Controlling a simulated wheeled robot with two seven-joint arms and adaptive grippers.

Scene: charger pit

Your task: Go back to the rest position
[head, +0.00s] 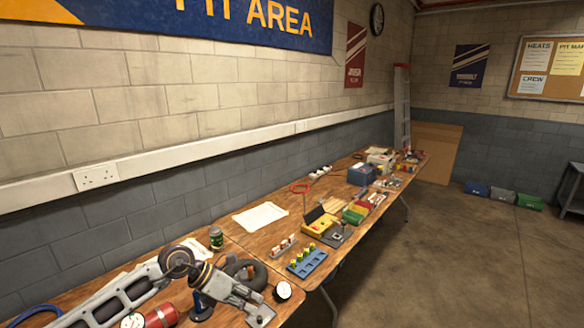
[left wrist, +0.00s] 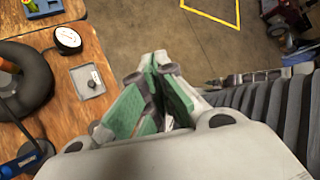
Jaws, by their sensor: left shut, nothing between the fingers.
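My left arm comes in from the left in the head view, over the near end of the workbench. My left gripper (head: 252,301) is at the bench's front edge, close to a small square metal tray (head: 262,317). In the left wrist view its green-padded fingers (left wrist: 163,66) are shut with nothing between them. They point past the bench edge over the floor. The metal tray (left wrist: 88,81), with a dark knob on it, lies to the left of the fingers, apart from them. My right gripper is not in view.
A round white-faced gauge (head: 283,291), a black ring (head: 246,274) and a green can (head: 216,238) stand near the gripper. A blue rack (head: 307,263) with yellow-green pieces and a yellow case (head: 319,222) lie farther along. The floor (head: 450,265) right of the bench is clear.

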